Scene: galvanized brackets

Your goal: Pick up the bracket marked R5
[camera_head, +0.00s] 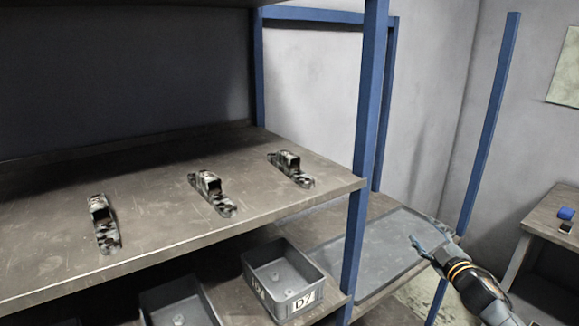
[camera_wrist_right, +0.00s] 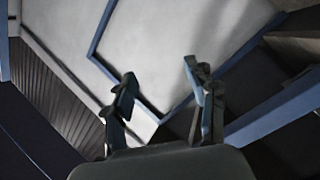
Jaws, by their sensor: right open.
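Three galvanized brackets lie apart on the upper shelf (camera_head: 180,240) in the head view: a left bracket (camera_head: 103,224), a middle bracket (camera_head: 212,193) and a right bracket (camera_head: 290,168). No marking is readable on any of them, so I cannot tell which is R5. My right gripper (camera_head: 430,243) is to the right of the shelf and its blue post, apart from the brackets. It is open and empty; its two fingers also show spread in the right wrist view (camera_wrist_right: 160,90), with no bracket between them. My left gripper is not in view.
A grey bin marked D7 (camera_head: 283,275) and another grey bin (camera_head: 180,303) stand on the lower shelf. A blue post (camera_head: 364,150) rises between the brackets and my right gripper. A side table (camera_head: 555,215) with small items is at the far right.

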